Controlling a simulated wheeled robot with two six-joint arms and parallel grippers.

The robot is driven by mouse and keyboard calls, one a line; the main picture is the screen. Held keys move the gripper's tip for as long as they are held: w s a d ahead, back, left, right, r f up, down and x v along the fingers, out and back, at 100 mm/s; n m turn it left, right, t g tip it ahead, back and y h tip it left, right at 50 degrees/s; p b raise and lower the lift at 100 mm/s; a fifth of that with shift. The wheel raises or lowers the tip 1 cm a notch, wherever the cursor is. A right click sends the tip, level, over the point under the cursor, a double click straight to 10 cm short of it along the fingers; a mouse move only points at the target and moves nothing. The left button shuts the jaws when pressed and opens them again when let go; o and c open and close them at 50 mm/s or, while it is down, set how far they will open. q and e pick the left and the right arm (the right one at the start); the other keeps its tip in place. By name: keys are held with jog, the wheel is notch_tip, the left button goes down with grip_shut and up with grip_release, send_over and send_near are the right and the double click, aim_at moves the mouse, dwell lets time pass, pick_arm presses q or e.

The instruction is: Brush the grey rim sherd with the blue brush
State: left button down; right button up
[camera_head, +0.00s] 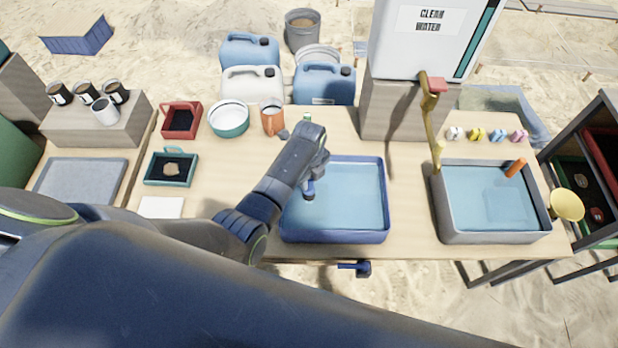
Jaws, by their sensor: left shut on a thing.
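My left gripper (315,172) points down over the left part of the blue basin (335,238). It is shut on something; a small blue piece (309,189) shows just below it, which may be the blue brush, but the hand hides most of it. I cannot make out the grey rim sherd for sure. My right gripper is not in view.
A grey basin (490,238) with water stands at the right, near the white water tank (425,45). An orange cup (271,118), a teal-white bowl (229,120) and a red tray (181,120) stand at the back left. Bare tabletop (410,200) shows between the basins.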

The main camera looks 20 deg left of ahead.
pick_arm(q)
jog(key=shift+f, duration=0.15)
jog(key=shift+f+b, duration=0.4)
jog(key=shift+f, duration=0.25)
dwell(0.4)
jog(key=shift+w, duration=0.15)
